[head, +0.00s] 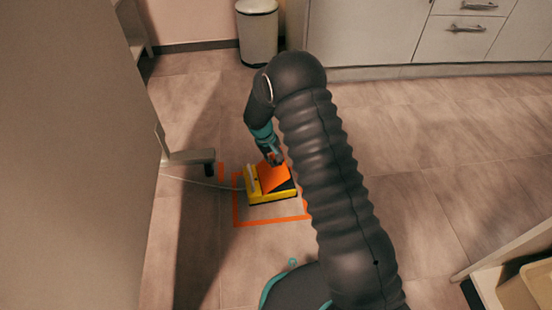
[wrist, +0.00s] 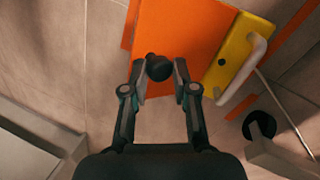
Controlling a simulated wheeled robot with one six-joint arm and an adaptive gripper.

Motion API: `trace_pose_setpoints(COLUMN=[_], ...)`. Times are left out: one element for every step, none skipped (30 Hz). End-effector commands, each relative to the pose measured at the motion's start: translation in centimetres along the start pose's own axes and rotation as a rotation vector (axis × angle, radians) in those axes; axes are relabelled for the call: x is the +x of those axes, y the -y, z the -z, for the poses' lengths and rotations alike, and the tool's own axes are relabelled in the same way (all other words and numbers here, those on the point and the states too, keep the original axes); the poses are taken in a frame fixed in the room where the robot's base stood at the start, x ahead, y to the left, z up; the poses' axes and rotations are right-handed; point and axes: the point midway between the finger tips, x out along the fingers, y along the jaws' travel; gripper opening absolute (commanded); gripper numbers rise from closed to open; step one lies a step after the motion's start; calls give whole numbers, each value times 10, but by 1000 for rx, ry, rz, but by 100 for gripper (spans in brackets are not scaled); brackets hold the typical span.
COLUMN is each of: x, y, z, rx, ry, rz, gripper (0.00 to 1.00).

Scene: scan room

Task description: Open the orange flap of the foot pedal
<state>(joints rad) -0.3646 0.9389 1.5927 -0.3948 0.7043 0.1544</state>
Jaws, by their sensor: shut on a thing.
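The foot pedal (head: 252,184) sits on the floor, with a yellow body that also shows in the wrist view (wrist: 238,52). Its orange flap (head: 273,178) looks tilted up, with dark surface showing beside and below it in the head view. In the wrist view the flap (wrist: 185,30) fills the upper middle. A dark round knob (wrist: 158,64) stands at the flap's edge. My gripper (wrist: 160,76) has its two fingers on either side of this knob and is shut on it. In the head view my gripper (head: 273,158) is at the flap's upper edge; my arm hides some floor to the right.
An orange outline (head: 272,221) on the floor surrounds the pedal. A white cable (head: 205,183) runs left from it. A bin (head: 257,35) and cabinets (head: 375,35) stand behind.

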Motion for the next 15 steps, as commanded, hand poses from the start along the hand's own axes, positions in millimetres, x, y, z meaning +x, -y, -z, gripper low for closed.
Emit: trace_pose_setpoints(x=[6, 7, 7, 7, 7, 8, 8, 8, 8, 8, 8, 8, 8, 8, 8], y=[6, 6, 6, 6, 6, 6, 7, 7, 7, 7, 7, 7, 7, 7, 6], z=[-4, -4, -4, -5, -5, -5, -5, -5, -6, -6, -6, -6, -6, -6, -6], rx=[-2, -2, -2, -2, -2, -2, -2, -2, -2, -2, -2, -2, -2, -2, -2], ry=[11, 12, 13, 13, 14, 14, 15, 15, 16, 16, 17, 17, 17, 17, 16], rz=[6, 6, 7, 7, 7, 7, 7, 7, 7, 7, 7, 8, 7, 7, 7], gripper=[0, 0, 0, 0, 0, 0, 0, 0, 0, 0, 0, 0, 30, 38, 48])
